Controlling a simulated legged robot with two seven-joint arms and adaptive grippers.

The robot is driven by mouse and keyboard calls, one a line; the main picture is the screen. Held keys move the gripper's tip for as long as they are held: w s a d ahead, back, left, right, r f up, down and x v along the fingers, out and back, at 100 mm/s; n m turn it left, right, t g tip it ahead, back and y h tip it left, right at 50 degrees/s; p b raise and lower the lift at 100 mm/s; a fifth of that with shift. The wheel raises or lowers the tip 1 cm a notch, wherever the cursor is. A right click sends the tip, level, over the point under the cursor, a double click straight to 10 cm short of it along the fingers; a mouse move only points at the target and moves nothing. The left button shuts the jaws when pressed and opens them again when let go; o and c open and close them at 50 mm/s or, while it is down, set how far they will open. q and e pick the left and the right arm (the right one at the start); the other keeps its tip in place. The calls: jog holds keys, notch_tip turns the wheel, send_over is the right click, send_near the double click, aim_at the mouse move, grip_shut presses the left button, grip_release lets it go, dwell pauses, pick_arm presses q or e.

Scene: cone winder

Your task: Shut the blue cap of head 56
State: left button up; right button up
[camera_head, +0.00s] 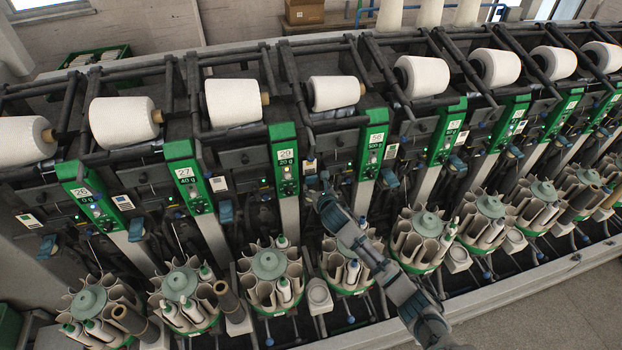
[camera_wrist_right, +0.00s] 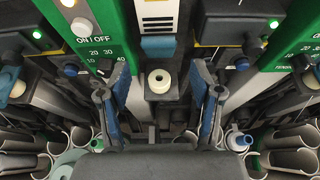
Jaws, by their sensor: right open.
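My right gripper (camera_head: 322,188) reaches up from the lower right to the machine front, between two green head panels. In the right wrist view its blue-padded fingers (camera_wrist_right: 162,100) are spread, with nothing between the pads. A blue-grey cap (camera_wrist_right: 158,47) lies just beyond them, centred in the gap and apart from both fingers. A white round piece (camera_wrist_right: 159,80) on a dark bracket shows below it. I cannot tell whether this cap is open or shut. The panel right of the gripper (camera_head: 375,140) has a small label that may read 56. My left gripper is out of view.
A left panel (camera_wrist_right: 95,35) and a right panel (camera_wrist_right: 290,45) flank the gripper. White yarn cones (camera_head: 335,92) line the top. Round bobbin magazines (camera_head: 268,265) stand along the front below. Another blue-grey cap (camera_head: 390,178) sits right of the gripper.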

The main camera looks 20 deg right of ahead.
aim_at(311, 179)
jog(key=x, duration=0.6)
jog(key=shift+w+f, duration=0.15)
jog(key=shift+w, duration=0.2)
jog(key=shift+w+a+f, duration=0.2)
jog(key=shift+w, duration=0.35)
jog(key=shift+d, duration=0.1)
jog(key=shift+s, duration=0.1)
jog(key=shift+c, duration=0.7)
jog(key=shift+d+b, duration=0.1)
jog(key=shift+b, duration=0.25)
grip_shut()
